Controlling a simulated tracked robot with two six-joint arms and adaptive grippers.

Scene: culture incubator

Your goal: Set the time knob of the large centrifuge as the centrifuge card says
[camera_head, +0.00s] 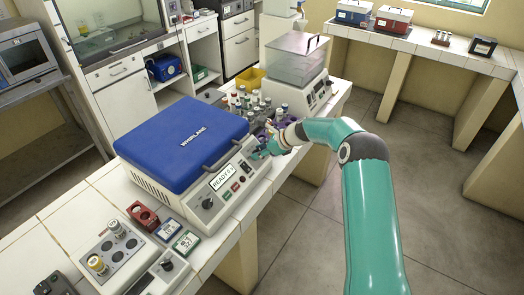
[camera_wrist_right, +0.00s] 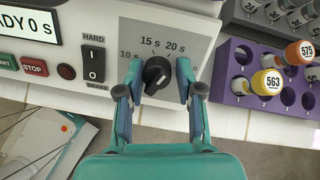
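The large centrifuge (camera_head: 185,140) has a closed blue lid and a pale front panel; its display (camera_head: 222,178) reads READY and 0 s. In the right wrist view, the black time knob (camera_wrist_right: 157,73) sits on a grey dial plate marked 10, 15 s and 20 s; its exact setting is hard to read. My right gripper (camera_wrist_right: 158,80) is open, with one finger on either side of the knob and gaps visible. In the head view the right gripper (camera_head: 262,151) is at the panel's far end and hides the knob. My left gripper is not in view. No card is clearly identifiable.
Beside the dial is a HARD/BRAKE switch (camera_wrist_right: 94,63). A purple rack (camera_wrist_right: 240,85) with capped tubes stands close to the right. Small blue (camera_head: 167,229) and green (camera_head: 186,242) labelled items lie by the centrifuge, near a vial block (camera_head: 125,262).

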